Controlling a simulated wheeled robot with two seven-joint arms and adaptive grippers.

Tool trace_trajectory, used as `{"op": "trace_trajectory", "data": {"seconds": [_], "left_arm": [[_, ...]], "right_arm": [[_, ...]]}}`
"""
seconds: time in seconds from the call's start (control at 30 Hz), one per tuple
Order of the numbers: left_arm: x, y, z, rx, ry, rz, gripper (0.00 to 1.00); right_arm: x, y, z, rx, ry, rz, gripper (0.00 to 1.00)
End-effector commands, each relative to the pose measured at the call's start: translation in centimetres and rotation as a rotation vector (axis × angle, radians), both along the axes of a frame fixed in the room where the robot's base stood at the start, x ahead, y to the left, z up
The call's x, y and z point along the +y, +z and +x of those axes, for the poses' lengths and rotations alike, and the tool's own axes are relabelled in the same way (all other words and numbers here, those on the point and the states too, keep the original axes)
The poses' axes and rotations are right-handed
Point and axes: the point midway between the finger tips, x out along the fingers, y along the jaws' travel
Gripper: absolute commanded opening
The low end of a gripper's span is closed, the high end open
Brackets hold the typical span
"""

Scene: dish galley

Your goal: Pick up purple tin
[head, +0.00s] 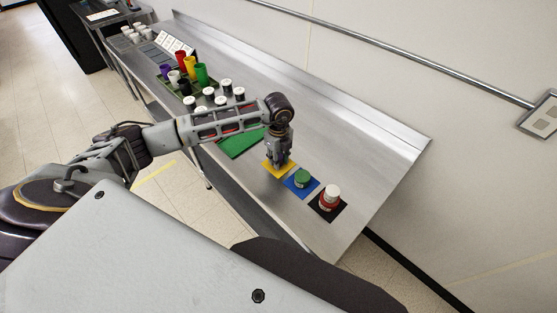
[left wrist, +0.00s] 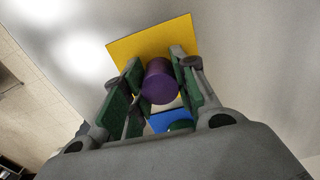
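A purple tin (left wrist: 159,82) shows in the left wrist view, between the two fingers of my left gripper (left wrist: 160,75). The green-padded fingers lie close against both sides of the tin, with no clear gap. The tin is over a yellow mat (left wrist: 151,42); I cannot tell if it touches the mat. In the head view my left gripper (head: 281,161) points down over the yellow mat (head: 270,170) and hides the tin. My right gripper is not in view.
A blue mat (head: 292,188) holds a green tin (head: 302,177). A dark mat (head: 337,213) holds a red tin with a white one on top (head: 330,196). A green mat (head: 240,144), several white-topped tins and coloured cups stand further back. A wall runs behind the steel counter (head: 365,150).

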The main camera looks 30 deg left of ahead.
Motion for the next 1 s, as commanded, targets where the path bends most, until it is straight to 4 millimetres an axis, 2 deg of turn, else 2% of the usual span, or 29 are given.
{"op": "trace_trajectory", "data": {"seconds": [0.03,0.13,0.57,0.77,1.0], "left_arm": [[0.0,0.0,0.0,0.000,0.000,0.000,0.18],[0.0,0.0,0.0,0.000,0.000,0.000,0.05],[0.0,0.7,0.1,-0.002,0.000,0.000,0.04],[0.0,2.7,0.1,-0.002,0.000,0.000,0.04],[0.0,6.3,0.1,-0.004,-0.001,-0.001,0.04]], "right_arm": [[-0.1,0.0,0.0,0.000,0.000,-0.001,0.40],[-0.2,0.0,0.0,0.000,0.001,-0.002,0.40],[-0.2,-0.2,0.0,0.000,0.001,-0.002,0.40],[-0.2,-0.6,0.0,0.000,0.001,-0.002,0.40],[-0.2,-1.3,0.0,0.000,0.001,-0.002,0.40]]}}
